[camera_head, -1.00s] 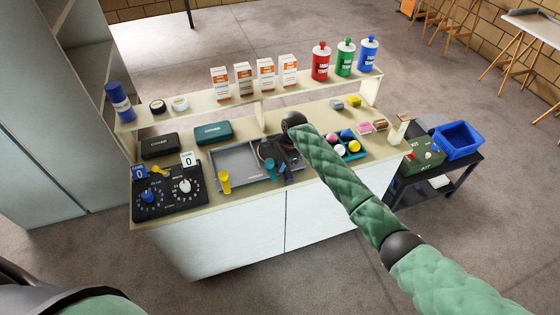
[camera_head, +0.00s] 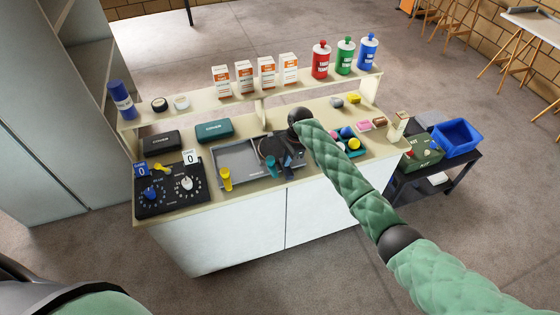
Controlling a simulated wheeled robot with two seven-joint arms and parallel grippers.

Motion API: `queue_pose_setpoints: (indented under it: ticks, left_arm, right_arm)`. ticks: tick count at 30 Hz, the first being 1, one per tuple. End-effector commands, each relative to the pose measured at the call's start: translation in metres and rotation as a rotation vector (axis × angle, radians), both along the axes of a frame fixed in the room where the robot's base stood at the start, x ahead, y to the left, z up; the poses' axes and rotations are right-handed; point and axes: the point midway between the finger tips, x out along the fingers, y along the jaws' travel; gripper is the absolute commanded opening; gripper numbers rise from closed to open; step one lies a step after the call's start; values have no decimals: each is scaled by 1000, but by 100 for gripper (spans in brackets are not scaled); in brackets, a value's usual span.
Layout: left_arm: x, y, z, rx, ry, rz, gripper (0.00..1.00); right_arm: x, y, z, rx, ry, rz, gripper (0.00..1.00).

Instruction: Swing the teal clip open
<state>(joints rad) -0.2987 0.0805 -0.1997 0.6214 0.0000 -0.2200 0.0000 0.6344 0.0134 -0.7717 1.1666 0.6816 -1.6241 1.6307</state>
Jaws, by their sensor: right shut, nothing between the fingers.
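A teal clip (camera_head: 271,171) stands at the front edge of the grey tray (camera_head: 232,163) on the counter, right of a yellow clip (camera_head: 226,180). My right arm reaches in from the right over the counter. My right gripper (camera_head: 285,161) is shut and empty, beside and just behind the teal clip. It partly covers the area around the clip, and I cannot tell whether they touch. The clip looks upright; its exact swing angle is too small to tell. My left gripper is not in view.
A black dial panel (camera_head: 172,203) lies left of the tray. Dark and teal cover boxes (camera_head: 214,131) stand behind it. A raised shelf (camera_head: 215,106) with cartons and bottles runs along the back.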

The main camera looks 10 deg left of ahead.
Motion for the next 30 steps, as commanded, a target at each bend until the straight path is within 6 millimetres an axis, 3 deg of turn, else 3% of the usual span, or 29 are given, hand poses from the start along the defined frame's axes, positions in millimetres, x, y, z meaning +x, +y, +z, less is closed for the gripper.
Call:
queue_pose_setpoints:
  ticks: [2,5,17,23,30]
  left_arm:
    - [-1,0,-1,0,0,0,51]
    - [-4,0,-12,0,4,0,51]
    - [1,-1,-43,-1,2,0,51]
    - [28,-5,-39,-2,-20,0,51]
    - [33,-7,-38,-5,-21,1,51]
  right_arm:
    - [8,-11,-1,0,1,-3,0]
    - [9,-12,10,1,-2,0,0]
    - [16,-27,72,0,-3,0,0]
    - [17,-30,90,-1,0,-1,0]
    - [18,-32,96,-2,0,-1,0]
